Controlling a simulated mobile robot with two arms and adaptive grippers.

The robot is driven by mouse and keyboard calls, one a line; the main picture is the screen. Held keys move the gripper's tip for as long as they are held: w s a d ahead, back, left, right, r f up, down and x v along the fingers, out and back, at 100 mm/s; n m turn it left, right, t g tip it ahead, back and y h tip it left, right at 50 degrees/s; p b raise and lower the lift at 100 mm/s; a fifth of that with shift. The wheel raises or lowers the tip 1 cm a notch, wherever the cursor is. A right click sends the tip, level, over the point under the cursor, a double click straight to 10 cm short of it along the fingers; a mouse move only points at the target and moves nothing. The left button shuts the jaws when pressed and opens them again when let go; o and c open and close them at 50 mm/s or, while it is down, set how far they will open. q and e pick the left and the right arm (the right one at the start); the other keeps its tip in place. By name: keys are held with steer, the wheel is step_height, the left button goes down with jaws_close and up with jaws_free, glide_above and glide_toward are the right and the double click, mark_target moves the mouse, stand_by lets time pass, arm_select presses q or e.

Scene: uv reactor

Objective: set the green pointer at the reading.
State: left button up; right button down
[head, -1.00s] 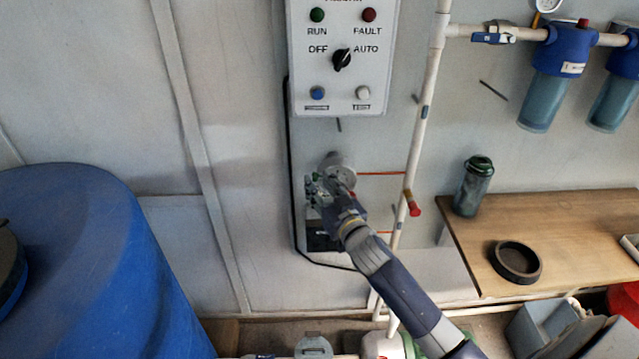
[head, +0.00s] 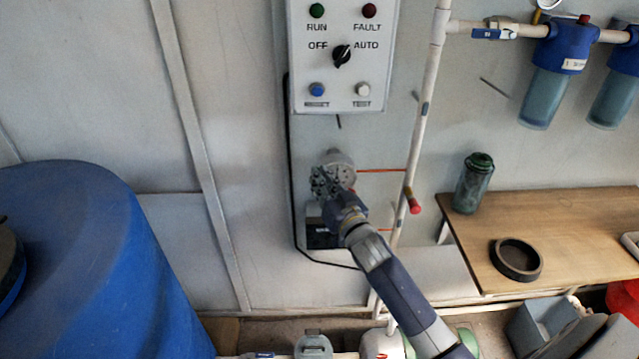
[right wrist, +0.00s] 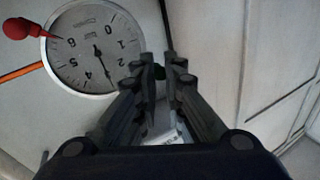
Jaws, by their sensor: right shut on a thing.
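A round white gauge (head: 340,165) is on the wall below the control panel. It also shows in the right wrist view (right wrist: 82,58), upside down, with a black needle and dark numerals. My right gripper (head: 326,182) is in front of the gauge's lower left edge in the head view. In the right wrist view its fingers (right wrist: 163,75) are closed in beside the gauge rim. A small dark green bit, the green pointer (right wrist: 160,72), shows between the fingertips; the fingers hide most of it. My left gripper is not in view.
The control panel (head: 342,75) hangs above the gauge. A white pipe (head: 424,115) with a red-handled valve (head: 413,202) stands to its right. A blue drum (head: 95,250) is at left. A wooden bench (head: 570,225) holds a green-capped bottle (head: 474,185) and a black ring (head: 516,260).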

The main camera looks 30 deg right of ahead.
steer(key=c, duration=1.6)
jaws_free()
steer(key=shift+c, duration=0.2)
steer(key=s, duration=1.2)
steer(key=shift+a+f, duration=0.35)
steer(key=shift+f, duration=0.05)
